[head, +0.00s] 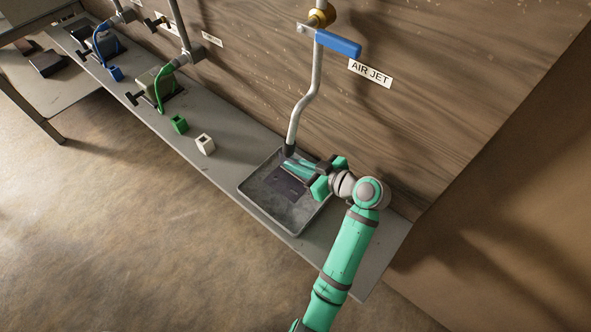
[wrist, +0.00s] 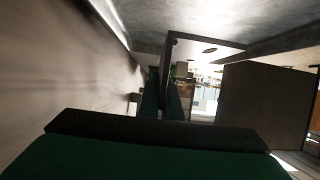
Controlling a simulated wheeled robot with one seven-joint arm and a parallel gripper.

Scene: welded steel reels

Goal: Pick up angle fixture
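My gripper (head: 296,168) is over the grey tray (head: 251,190) at the bench's right end, its green fingers pointing left and close together. A dark, flat angular piece (head: 288,187), seemingly the angle fixture, shows in the tray area just below the fingers in the head view. In the wrist view my gripper (wrist: 163,98) has narrow green fingers near the middle. A grey plate with a dark hole (wrist: 205,48) shows just beyond them, perhaps part of the same piece. I cannot tell whether the fingers touch or hold it.
The air jet pipe (head: 303,100), with its blue handle (head: 338,44), comes down close to my fingers. The wooden wall (head: 450,110) stands close behind. A white block (head: 204,144) and a green block (head: 179,124) sit further left on the bench (head: 237,146).

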